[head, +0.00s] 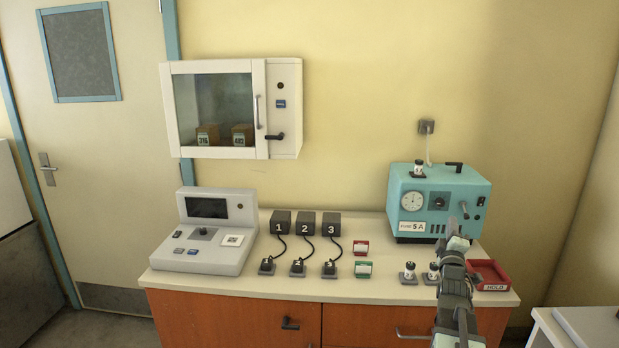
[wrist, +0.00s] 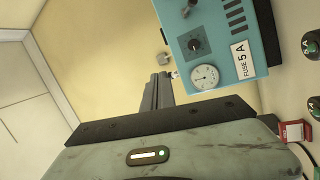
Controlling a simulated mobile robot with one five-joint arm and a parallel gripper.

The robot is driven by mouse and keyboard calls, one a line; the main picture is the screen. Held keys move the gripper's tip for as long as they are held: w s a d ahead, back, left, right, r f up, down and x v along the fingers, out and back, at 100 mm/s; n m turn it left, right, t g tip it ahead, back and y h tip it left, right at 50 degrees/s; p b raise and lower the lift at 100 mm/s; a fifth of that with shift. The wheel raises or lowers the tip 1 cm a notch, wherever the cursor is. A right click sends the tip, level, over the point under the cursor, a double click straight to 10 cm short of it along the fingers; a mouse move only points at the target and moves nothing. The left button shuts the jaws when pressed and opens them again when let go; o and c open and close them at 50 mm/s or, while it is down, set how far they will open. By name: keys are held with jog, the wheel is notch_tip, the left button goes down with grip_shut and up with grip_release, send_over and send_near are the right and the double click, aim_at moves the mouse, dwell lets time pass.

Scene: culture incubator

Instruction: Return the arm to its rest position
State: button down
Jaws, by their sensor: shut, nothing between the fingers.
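My gripper (head: 465,211) points upward at the right of the head view, in front of the teal machine's right part. My arm below it rises in front of the counter and hides part of it. In the wrist view the fingers of my gripper (wrist: 158,88) are together, with nothing seen between them. The teal machine (head: 407,187) has a round dial and a "FUSE 5 A" label. In the wrist view the teal machine (wrist: 222,48) lies just beyond the fingers, at upper right.
The counter (head: 300,287) holds a grey console (head: 215,262), three numbered black boxes (head: 305,224) with cables, small red and green holders, and a red "HOLD" tray (head: 494,285) right of my arm. A white cabinet (head: 212,66) hangs above. A white table (head: 575,330) stands at lower right.

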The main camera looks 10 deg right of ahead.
jog(key=w+a+f+n+y+p, duration=0.1)
jog(key=w+a+y, duration=0.1)
jog(key=w+a, duration=0.35)
jog(key=w+a+f+y+p, duration=0.1)
jog(key=w+a+y, duration=0.1)
jog(key=a, duration=0.7)
jog(key=w+a+f+g+y+p, duration=0.1)
jog(key=a+f+g+y+p, duration=0.2)
jog(key=a, duration=0.7)
jog(key=w+a+f+g+y, duration=0.1)
jog(key=a+f+y, duration=0.3)
jog(key=a, duration=0.6)
jog(key=s+a+f+m+g+p, duration=0.1)
jog(key=s+a+f+m+g, duration=0.2)
jog(key=s+a+f+g, duration=0.5)
jog(key=s+a+f+m+g, duration=0.1)
jog(key=s+f+m+g, duration=0.1)
jog(key=s, duration=0.5)
jog(key=s+a+f+m+g, duration=0.1)
jog(key=s+f+m+g, duration=0.2)
jog(key=s, duration=0.4)
jog(key=shift+s+a+f+m+g+y, duration=0.3)
jog(key=shift+s+a+f+m+y, duration=0.1)
jog(key=shift+f+m, duration=0.35)
